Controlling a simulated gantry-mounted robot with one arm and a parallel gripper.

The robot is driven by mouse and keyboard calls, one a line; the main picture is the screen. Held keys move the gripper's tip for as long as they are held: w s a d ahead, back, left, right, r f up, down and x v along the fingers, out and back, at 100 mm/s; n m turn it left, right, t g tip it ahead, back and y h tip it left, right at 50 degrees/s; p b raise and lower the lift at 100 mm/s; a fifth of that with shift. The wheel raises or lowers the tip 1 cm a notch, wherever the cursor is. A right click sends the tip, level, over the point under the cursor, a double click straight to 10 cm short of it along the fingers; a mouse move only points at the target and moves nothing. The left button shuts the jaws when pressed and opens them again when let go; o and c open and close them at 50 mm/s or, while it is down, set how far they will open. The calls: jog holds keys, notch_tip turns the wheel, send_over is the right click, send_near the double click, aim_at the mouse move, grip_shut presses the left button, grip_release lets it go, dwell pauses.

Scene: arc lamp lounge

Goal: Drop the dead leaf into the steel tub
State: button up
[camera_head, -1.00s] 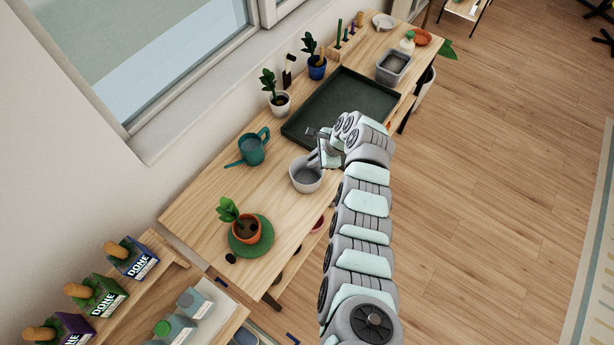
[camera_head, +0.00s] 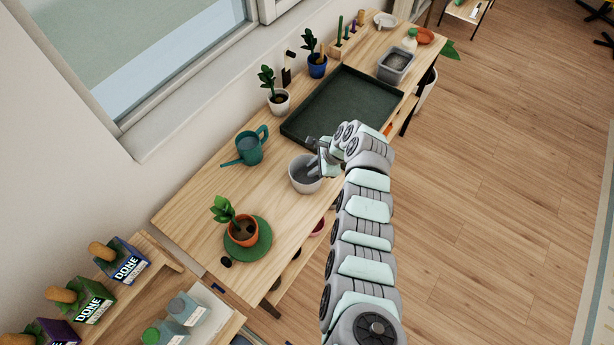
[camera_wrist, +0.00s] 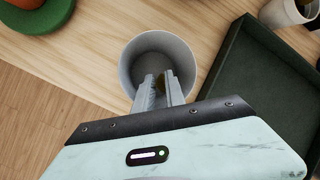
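The steel tub (camera_head: 304,186), a round grey bucket, stands near the front edge of the wooden table. It also shows in the wrist view (camera_wrist: 127,68). My gripper (camera_head: 315,170) points down over the tub, its fingertips at or inside the mouth. In the wrist view my gripper (camera_wrist: 160,80) has its two fingers close together, with a narrow gap. A small brownish patch (camera_wrist: 173,77) shows by the right fingertip and may be the dead leaf. I cannot tell whether it is held or lies in the tub.
A potted plant (camera_head: 243,230) on a green saucer stands left of the tub, with a small dark oval thing (camera_head: 226,262) beside it. A teal watering can (camera_head: 249,150) is behind. A dark green tray (camera_head: 335,112) lies to the right.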

jog(key=o, duration=0.4)
jog(key=v, duration=1)
jog(key=shift+d+r, duration=0.2)
jog(key=shift+r, duration=0.15)
